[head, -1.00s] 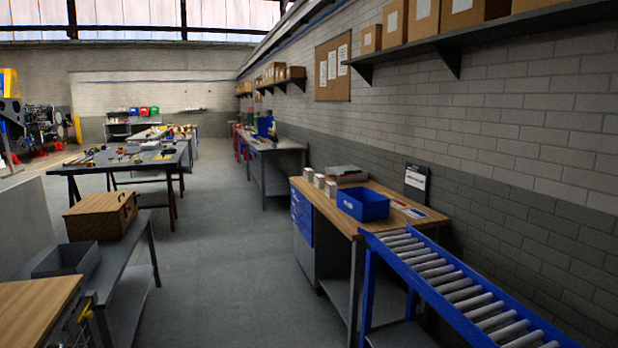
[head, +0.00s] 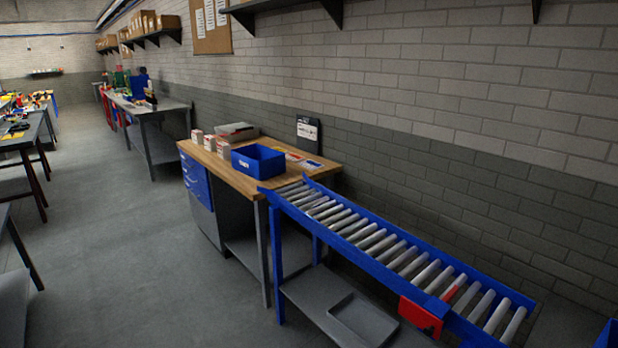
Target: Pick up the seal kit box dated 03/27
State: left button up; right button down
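Three small white boxes (head: 209,143) stand in a row on the left part of a wooden-topped workbench (head: 240,186) in the head view. They could be the seal kit boxes, but they are too small for any date to be read. A blue open bin (head: 258,160) stands to the right of them on the same bench. Neither of my grippers shows in this view, and the bench is some distance off.
A blue roller conveyor (head: 390,242) runs from the bench toward the lower right, with a grey tray (head: 362,318) on the shelf below. A grey case (head: 238,131) lies behind the boxes. The floor (head: 150,250) left of the bench is clear.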

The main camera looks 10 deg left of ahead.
aim_at(198, 135)
jog(key=i+j+u, duration=0.7)
jog(key=i+u, duration=0.65)
jog(key=i, duration=1.05)
jog(key=i+j, duration=0.1)
jog(key=i, duration=1.55)
jog(key=i+z, duration=0.3)
jog(key=i+j+z, duration=0.2)
jog(key=i+z, duration=0.15)
jog(key=i, duration=0.15)
jog(key=i+j+z, duration=0.3)
jog(key=i+l, duration=0.05)
jog(key=l, duration=0.05)
